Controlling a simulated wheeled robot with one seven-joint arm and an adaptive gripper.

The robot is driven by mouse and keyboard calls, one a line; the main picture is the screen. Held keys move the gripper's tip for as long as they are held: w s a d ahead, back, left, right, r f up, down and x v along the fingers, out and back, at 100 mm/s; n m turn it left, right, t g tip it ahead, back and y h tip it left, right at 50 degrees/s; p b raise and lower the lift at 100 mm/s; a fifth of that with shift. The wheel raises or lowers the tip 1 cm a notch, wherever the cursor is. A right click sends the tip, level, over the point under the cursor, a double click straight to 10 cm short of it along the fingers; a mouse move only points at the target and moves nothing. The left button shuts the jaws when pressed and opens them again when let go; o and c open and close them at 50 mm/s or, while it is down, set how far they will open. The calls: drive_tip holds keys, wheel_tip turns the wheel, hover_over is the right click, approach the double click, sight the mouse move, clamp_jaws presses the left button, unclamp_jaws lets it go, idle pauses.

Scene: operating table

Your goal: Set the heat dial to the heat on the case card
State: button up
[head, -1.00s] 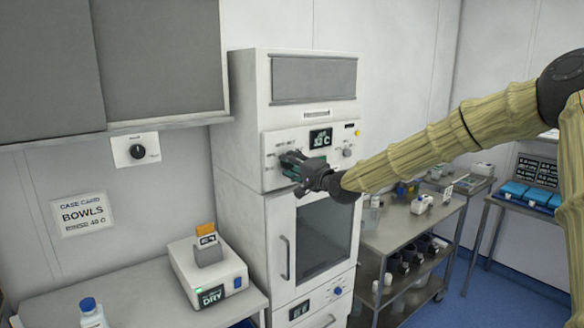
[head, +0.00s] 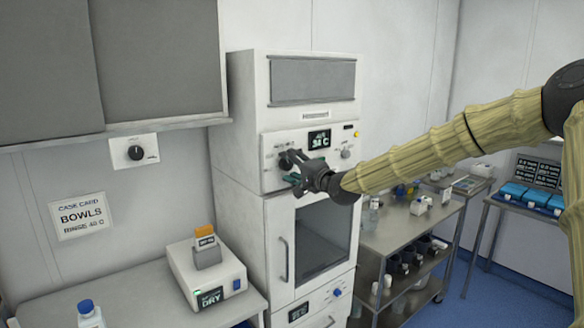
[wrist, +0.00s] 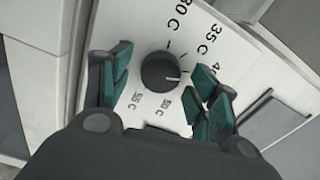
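The heat dial (wrist: 162,71) is a round dark knob on the white panel of the tall cabinet. Its white pointer line points right, toward a label starting with 4 that is partly hidden by a finger. Labels 30 C, 35 C, 50 C and 55 C also show around it. My gripper (head: 290,168) is at the panel, its green-padded fingers open on either side of the dial, with gaps showing. The display (head: 319,139) seems to read 34 C. The case card (head: 82,216) on the wall says BOWLS, rinse, apparently 40 C; the last digit is blurred.
Another knob (head: 346,153) is on the panel's right. A separate wall dial (head: 136,153) is at the left. A white device marked DRY (head: 207,280) stands on the left counter. A metal cart (head: 398,240) with bottles stands right of the cabinet.

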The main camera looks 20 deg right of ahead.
drive_tip(key=shift+a, duration=0.1)
drive_tip(key=v, duration=1.2)
idle(0.4)
